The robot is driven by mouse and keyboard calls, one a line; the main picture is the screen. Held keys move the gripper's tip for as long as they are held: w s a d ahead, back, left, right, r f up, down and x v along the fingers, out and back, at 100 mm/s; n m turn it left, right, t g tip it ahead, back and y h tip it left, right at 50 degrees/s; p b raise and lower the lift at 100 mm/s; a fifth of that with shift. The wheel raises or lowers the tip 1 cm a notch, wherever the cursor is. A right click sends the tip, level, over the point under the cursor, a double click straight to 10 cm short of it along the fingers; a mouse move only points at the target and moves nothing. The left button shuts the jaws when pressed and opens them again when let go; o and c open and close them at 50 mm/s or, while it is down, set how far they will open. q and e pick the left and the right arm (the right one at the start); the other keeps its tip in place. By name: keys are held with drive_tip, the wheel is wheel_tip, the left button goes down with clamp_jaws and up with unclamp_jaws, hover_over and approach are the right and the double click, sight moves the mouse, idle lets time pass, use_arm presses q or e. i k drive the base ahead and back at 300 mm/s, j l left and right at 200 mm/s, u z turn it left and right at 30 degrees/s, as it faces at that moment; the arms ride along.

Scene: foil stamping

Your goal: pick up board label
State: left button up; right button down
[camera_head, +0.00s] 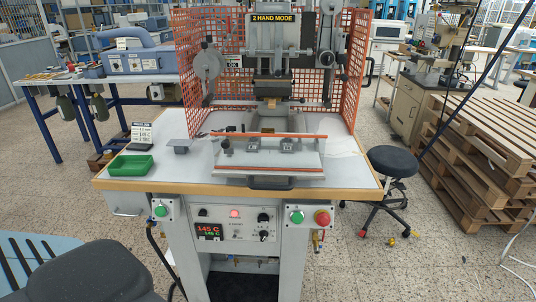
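A small sign board (141,137) with a dark top band and lines of text stands at the back left of the white press table (185,130). Its print is too small to read fully. I cannot tell for sure whether it is the board label. Neither of my grippers is in view, and nothing is seen touching the board.
A green tray (130,166) lies in front of the sign board. A foil stamping press (271,85) with orange mesh guards stands at the table's back. A grey chair (85,272), black stool (392,161) and wooden pallets (478,150) stand around the table.

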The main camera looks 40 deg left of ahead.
sight(173, 142)
drive_tip(key=u, duration=1.75)
